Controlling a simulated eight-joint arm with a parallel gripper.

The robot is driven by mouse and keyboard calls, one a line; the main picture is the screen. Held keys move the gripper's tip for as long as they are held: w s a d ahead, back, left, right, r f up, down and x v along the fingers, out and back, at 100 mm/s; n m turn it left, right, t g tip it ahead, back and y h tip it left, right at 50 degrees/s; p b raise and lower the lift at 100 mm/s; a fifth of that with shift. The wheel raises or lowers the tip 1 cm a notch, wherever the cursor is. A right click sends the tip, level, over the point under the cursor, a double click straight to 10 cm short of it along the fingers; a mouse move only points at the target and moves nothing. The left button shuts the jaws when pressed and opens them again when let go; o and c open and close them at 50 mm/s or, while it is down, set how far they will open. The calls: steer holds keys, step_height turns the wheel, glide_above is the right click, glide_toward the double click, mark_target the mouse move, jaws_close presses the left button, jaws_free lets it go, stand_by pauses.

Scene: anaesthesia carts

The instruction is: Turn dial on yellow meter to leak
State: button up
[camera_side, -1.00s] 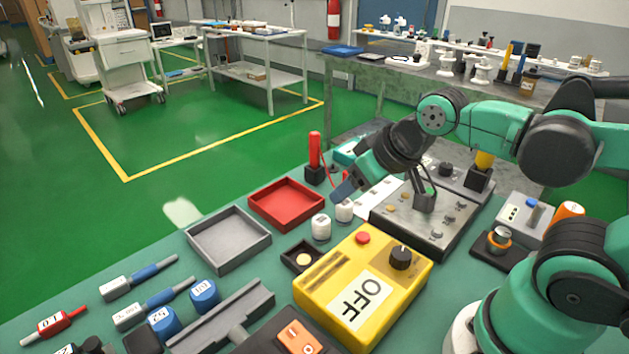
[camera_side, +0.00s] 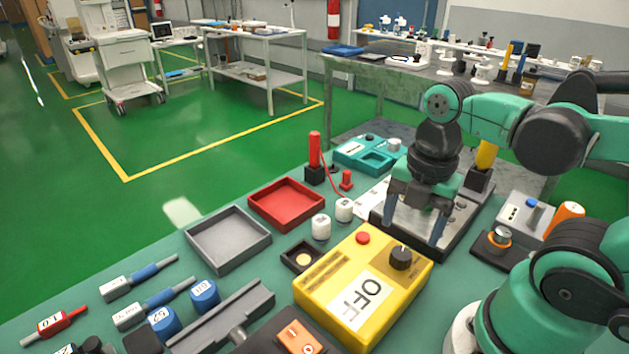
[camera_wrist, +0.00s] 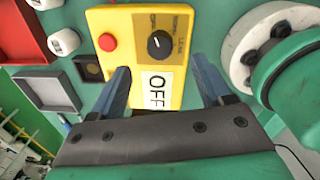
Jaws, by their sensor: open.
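The yellow meter (camera_side: 365,290) sits on the green bench with a white label reading OFF. Its black dial (camera_side: 400,257) is at the top right of its face, beside a red button (camera_side: 363,238). In the wrist view the dial (camera_wrist: 159,44) shows a pointer mark, with a small LEAK marking to its right. My gripper (camera_side: 412,220) is open and empty, pointing down behind and above the meter in the side view. In the wrist view my two blue fingers (camera_wrist: 160,80) straddle the lower part of the meter, with the dial beyond and between them.
A grey control panel (camera_side: 455,240) stands behind the meter, under my gripper. A red tray (camera_side: 287,204) and a grey tray (camera_side: 229,239) lie to the left, with white jars (camera_side: 321,227) near the meter. An orange switch (camera_side: 298,338) is in front.

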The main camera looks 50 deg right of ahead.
mark_target(402, 253)
steer(key=shift+w+f, duration=0.1)
steer(key=shift+f, duration=2.65)
jaws_close()
